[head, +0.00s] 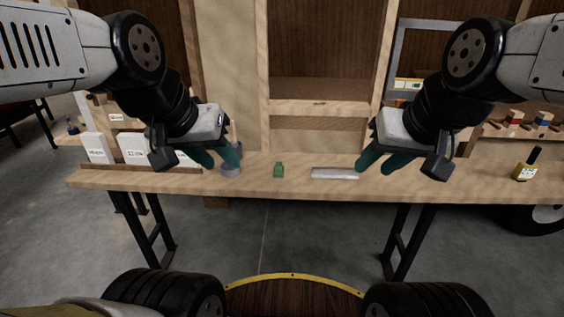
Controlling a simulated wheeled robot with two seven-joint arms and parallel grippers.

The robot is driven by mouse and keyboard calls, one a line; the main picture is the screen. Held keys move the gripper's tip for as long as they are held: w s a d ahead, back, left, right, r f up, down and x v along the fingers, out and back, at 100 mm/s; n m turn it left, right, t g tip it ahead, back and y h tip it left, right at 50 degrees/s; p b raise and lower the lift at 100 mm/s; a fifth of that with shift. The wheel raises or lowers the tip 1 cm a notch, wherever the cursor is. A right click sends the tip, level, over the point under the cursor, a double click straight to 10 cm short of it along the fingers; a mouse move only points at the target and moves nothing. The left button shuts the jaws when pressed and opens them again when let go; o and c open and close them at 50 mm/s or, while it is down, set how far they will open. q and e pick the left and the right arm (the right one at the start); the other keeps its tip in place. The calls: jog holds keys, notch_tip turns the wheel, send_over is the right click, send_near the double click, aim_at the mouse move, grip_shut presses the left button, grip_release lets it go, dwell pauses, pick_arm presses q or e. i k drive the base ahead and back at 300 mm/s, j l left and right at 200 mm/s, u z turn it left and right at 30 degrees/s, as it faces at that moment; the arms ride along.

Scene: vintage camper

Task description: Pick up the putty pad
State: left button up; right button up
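No thing in view is plainly marked as the putty pad. A small green block-like piece (278,170) and a flat light grey strip (334,173) lie on the wooden bench (285,188); I cannot tell which, if either, is the pad. My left gripper (217,157) has teal fingers spread apart, left of the green piece, with one finger overlapping a grey round item (231,171). My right gripper (383,160) also has its teal fingers spread apart, right of the grey strip. Nothing shows between either pair of fingers.
White labelled boxes (133,149) stand at the bench's left. A yellow bottle with a dark top (525,166) stands at the right end. A wooden cabinet frame (318,107) rises behind the bench. The bench top between my grippers is mostly clear.

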aim_at(278, 172)
jog(key=i+l, duration=0.3)
jog(key=i, duration=0.15)
jog(key=i+l, duration=0.3)
jog(key=i, duration=0.2)
jog(key=j+u, duration=0.05)
